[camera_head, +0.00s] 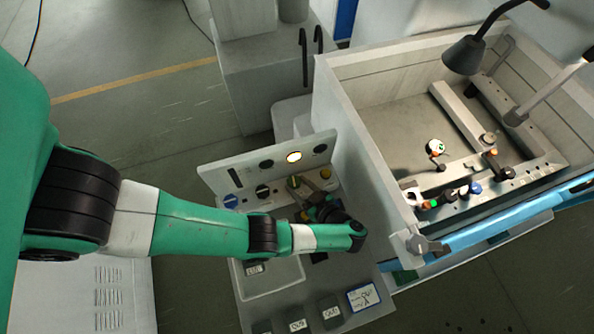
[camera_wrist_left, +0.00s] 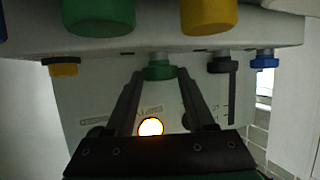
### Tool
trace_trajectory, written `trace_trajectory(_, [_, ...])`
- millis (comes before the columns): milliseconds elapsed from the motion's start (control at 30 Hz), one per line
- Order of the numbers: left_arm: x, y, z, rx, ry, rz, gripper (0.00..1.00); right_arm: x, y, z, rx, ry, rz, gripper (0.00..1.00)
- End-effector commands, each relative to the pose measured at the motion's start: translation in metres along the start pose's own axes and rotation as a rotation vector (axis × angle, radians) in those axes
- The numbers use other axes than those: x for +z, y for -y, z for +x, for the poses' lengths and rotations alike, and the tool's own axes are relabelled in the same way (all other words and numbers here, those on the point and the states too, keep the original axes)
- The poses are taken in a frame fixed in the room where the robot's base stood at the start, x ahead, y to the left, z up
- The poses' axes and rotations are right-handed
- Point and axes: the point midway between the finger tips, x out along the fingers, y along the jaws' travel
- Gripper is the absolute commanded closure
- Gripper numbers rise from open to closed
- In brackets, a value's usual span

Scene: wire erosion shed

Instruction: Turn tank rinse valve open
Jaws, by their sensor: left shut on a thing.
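A grey control panel (camera_head: 222,178) with a row of knobs and a lit round lamp (camera_head: 294,157) stands beside the open tank (camera_head: 350,125). My left gripper (camera_head: 300,187) is at this panel, partly hidden by its own wrist. In the left wrist view, the fingers (camera_wrist_left: 160,75) are shut on a small green knob (camera_wrist_left: 160,70), one finger on each side. A black lever handle (camera_wrist_left: 222,65) and a blue knob (camera_wrist_left: 264,60) are to its right, and a yellow-and-black knob (camera_wrist_left: 63,67) to its left. I cannot read which is the tank rinse valve. My right gripper is not in view.
Larger green (camera_wrist_left: 98,15) and yellow (camera_wrist_left: 210,15) cylinders are close above the fingers in the wrist view. Labelled dark blocks (camera_head: 329,311) and a shallow tray (camera_head: 270,282) lie in front of the panel. A lamp (camera_head: 464,54) hangs over the tank.

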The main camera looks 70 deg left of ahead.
Motion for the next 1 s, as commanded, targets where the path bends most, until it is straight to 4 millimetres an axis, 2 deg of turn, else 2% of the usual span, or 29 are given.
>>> trace_trajectory(33, [0.0019, -0.0022, 0.0005, -0.025, -0.003, -0.015, 1.00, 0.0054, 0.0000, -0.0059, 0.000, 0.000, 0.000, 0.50])
trace_trajectory(300, [-0.0011, -0.0035, -0.0003, -0.119, -0.004, -0.052, 1.00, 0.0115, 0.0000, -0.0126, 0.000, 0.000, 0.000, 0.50])
trace_trajectory(833, [-0.0029, -0.0032, -0.0007, -0.143, -0.006, -0.060, 1.00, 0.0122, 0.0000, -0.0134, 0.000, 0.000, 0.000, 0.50])
trace_trajectory(867, [-0.0029, -0.0032, -0.0007, -0.142, -0.006, -0.060, 0.40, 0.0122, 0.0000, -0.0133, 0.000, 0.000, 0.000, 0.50])
trace_trajectory(900, [-0.0028, -0.0032, -0.0006, -0.142, -0.005, -0.060, 0.33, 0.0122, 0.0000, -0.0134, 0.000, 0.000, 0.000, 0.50])
trace_trajectory(1000, [-0.0021, -0.0032, -0.0004, -0.142, -0.004, -0.059, 0.33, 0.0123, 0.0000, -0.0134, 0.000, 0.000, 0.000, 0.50])
